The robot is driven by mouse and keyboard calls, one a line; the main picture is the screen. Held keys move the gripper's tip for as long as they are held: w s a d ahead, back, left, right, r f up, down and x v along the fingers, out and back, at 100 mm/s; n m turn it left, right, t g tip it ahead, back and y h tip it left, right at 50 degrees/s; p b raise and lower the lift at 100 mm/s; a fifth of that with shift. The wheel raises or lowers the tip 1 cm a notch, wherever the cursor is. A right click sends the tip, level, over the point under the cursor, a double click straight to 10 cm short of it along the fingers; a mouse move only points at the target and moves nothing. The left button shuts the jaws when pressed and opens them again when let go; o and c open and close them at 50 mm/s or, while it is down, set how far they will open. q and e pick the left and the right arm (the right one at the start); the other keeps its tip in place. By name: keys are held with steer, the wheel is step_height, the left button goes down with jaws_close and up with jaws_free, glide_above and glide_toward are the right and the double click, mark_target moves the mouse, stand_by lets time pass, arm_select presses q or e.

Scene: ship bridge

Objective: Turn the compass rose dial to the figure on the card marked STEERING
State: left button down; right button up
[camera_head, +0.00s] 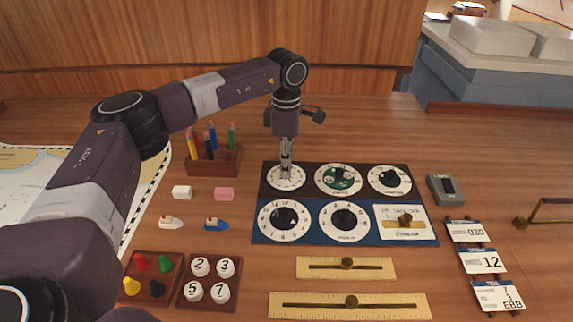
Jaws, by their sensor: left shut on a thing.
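A dark board (312,191) carries three round dials in its back row. My left gripper (286,173) points straight down at the white back-left dial (274,184) and is shut on its centre knob, which it mostly hides. The dial lettering is too small to read, so I cannot tell by label which is the compass rose. My right gripper is not in view.
A blue board (262,238) with two more dials and a slider plate lies in front. Cards reading 12 (482,261) and EBB (497,295) lie at the right. A pencil rack (222,160), blocks, toy boats and peg trays stand left; wooden rulers (310,272) lie in front.

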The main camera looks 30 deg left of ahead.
arm_select(q)
steer(key=shift+r, duration=0.1)
stand_by(0.3)
steer(key=c, duration=1.8)
jaws_free()
step_height(320, 180, up, 12)
steer(key=shift+f, duration=0.1)
